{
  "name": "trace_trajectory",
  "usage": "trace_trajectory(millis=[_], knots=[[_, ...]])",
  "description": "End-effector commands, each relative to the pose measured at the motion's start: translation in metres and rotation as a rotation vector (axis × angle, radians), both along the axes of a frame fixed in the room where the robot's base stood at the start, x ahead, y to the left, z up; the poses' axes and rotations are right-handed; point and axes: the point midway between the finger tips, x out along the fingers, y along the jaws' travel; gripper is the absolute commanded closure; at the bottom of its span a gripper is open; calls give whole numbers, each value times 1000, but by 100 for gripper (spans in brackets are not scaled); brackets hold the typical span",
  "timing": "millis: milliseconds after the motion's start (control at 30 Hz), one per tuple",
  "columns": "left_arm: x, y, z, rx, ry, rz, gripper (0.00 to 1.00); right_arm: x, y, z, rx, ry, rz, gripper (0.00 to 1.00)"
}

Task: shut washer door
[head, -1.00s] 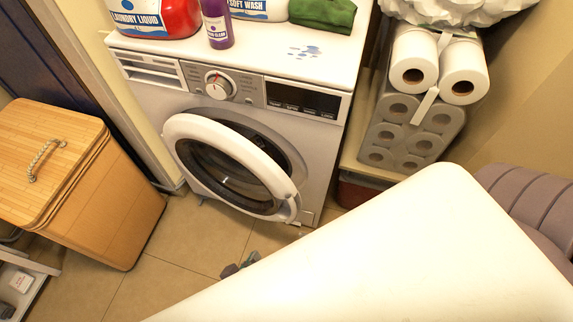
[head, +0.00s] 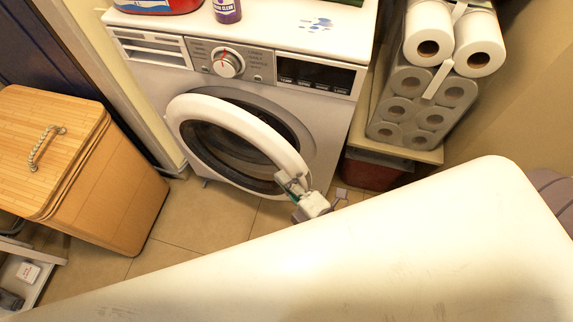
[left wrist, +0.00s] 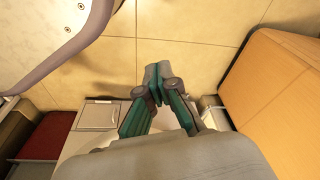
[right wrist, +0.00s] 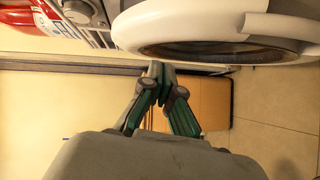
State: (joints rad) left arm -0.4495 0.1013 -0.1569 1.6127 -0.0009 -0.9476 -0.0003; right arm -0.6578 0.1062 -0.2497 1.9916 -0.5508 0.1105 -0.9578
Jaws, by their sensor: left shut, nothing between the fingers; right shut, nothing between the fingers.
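The white front-loading washer (head: 335,113) stands against the far wall in the head view. Its round door (head: 176,140) has a white ring and dark glass and is ajar, standing out from the front. The door (right wrist: 175,22) also fills the upper right of the right wrist view. My right gripper (head: 297,187) is at the lower right edge of the door ring; I cannot tell whether it touches. In its wrist view its fingers (right wrist: 161,80) are shut and empty. My left gripper (left wrist: 156,82) is shut and empty over the tiled floor, and is not distinguishable in the head view.
A wooden lidded hamper (head: 115,200) stands on the left, beside the washer. Shelving with wrapped paper rolls (head: 423,100) stands to the right. Bottles, including a purple one (head: 227,10), stand on the washer top. Tiled floor (head: 190,222) is open between hamper and washer.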

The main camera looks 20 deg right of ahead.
Motion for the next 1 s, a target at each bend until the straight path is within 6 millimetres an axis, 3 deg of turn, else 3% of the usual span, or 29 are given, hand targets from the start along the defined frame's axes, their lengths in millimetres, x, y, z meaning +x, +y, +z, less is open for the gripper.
trace_trajectory(millis=[100, 300, 800, 1000], knots=[[3, 0, 4, -1, -6, 1, 100, 19, -7, -5, -5, -2, 2, 100], [5, -1, 9, 0, -6, 1, 100, 35, -15, -8, -1, 1, 1, 100], [5, -1, 12, -2, -11, 2, 100, 41, -20, -8, -1, 0, 13, 100], [-18, 2, -24, 1, 22, -3, 100, 65, -45, -6, -9, -6, 98, 100]])
